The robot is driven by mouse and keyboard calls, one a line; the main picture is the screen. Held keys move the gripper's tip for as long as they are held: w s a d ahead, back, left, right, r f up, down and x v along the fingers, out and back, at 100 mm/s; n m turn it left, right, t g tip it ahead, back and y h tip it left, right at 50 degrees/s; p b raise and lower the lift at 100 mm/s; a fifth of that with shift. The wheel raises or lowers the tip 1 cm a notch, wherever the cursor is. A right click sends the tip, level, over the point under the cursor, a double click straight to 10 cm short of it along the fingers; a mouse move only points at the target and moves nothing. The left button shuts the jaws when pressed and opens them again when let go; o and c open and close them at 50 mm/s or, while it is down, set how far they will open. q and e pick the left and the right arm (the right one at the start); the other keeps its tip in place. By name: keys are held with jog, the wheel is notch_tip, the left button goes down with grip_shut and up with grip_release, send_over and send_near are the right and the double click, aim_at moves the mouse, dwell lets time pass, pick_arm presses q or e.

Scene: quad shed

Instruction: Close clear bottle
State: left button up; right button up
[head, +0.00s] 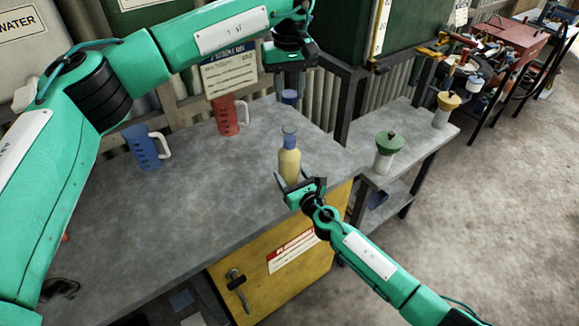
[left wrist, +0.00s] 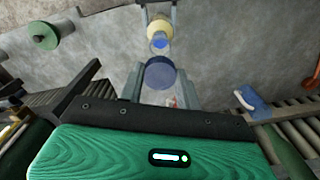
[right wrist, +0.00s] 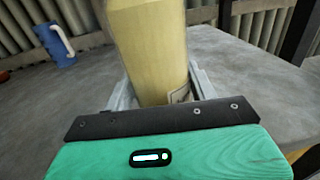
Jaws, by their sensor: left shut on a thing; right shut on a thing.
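The clear bottle (head: 289,165) with yellowish contents and a blue neck stands upright near the right side of the grey worktop. My right gripper (head: 302,188) is shut around its lower body, which fills the middle of the right wrist view (right wrist: 150,50). My left gripper (head: 290,82) is shut on a blue cap (head: 289,97), held above the bottle and apart from it. In the left wrist view the round cap (left wrist: 160,73) sits between the fingers, with the bottle's top (left wrist: 159,38) beyond it. The bottle's base is hidden by my right gripper.
A blue jug (head: 143,148) and a red jug (head: 227,117) stand on the worktop (head: 200,190) to the left. A green-lidded container (head: 386,150) and a yellow-lidded one (head: 445,108) stand on the lower bench at right. A dark post (head: 345,105) rises behind the bottle.

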pick_arm(q)
jog(key=shift+f, duration=2.45)
jog(key=shift+f, duration=0.15)
jog(key=shift+f, duration=0.75)
jog(key=shift+f, duration=0.6)
pick_arm(e)
grip_shut()
pick_arm(q)
jog(key=m, duration=1)
jog(key=o, duration=0.9)
